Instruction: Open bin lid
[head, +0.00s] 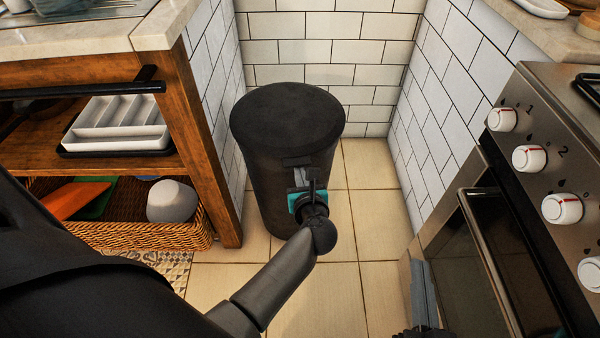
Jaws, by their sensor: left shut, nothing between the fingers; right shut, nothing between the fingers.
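A dark, round-topped bin (265,180) stands on the tiled floor in the corner between the white tiled walls. Its flat black lid (287,112) is down on the bin. A small dark tab juts out from the front just below the lid's rim. My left gripper (305,180) is shut and empty, just in front of the bin's front below the lid; teal parts show on it. Its tips overlap the tab area, and I cannot tell whether they touch it. My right gripper (423,270) is shut and empty, low in the view beside the oven.
A wooden shelf unit (195,150) with a wicker basket (140,236) and a cutlery tray (118,125) stands at left. An oven with white knobs (529,158) and a long door handle (487,255) stands at right.

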